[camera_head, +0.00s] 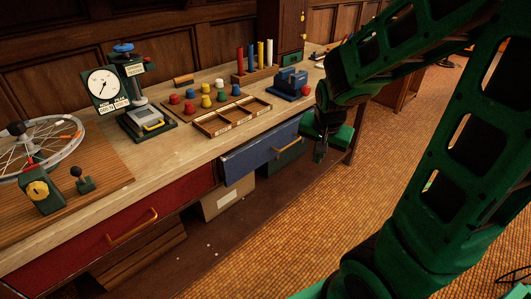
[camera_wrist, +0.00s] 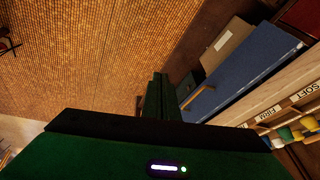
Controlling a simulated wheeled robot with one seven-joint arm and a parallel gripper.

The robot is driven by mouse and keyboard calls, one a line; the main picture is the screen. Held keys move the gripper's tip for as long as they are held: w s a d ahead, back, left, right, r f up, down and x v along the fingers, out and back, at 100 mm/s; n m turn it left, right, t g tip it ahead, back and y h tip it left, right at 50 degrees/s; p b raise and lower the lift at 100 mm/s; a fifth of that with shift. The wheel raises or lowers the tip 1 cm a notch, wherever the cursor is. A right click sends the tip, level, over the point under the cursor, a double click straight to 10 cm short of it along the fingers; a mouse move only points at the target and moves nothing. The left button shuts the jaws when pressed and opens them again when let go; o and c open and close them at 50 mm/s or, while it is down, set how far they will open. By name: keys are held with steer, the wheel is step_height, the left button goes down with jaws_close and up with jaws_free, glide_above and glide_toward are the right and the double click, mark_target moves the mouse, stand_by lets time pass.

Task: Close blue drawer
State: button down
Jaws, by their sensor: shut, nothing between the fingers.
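In the wrist view my gripper (camera_wrist: 160,90) is over the floor.
The red drawer (camera_head: 110,235) with a yellow handle is at left. A cardboard box (camera_head: 222,198) sits on the low shelf under the blue drawer. The workbench top (camera_head: 190,148) holds a dial gauge (camera_head: 106,87), a sorting tray (camera_head: 232,117) and a blue block (camera_head: 290,82).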

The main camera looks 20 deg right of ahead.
mark_target(258, 146)
steer(key=w+a+f+m+t, duration=0.1)
steer(key=w+a+f+t, duration=0.15)
steer(key=w, duration=0.35)
steer(key=w+a+f+m+t, duration=0.1)
steer(key=w+a+f, duration=0.1)
steer(key=w+a, duration=0.35)
steer(key=shift+w+d+f, duration=0.3)
steer(key=shift+w+f, duration=1)
steer(key=shift+w, duration=0.45)
steer(key=shift+w+d+f, duration=0.35)
steer(key=shift+w+f, duration=0.9)
steer(key=shift+w, duration=0.5)
steer(key=shift+w+d+f, duration=0.3)
steer(key=shift+w+f, duration=1)
steer(key=shift+w, duration=0.45)
steer(key=w, duration=0.1)
steer(key=w+a, duration=0.1)
steer(key=w, duration=0.2)
steer(key=shift+w+a, duration=0.15)
steer(key=shift+a, duration=0.15)
steer(key=shift+w+a+r, duration=0.1)
steer(key=shift+w+r, duration=0.05)
steer(key=shift+w, duration=0.1)
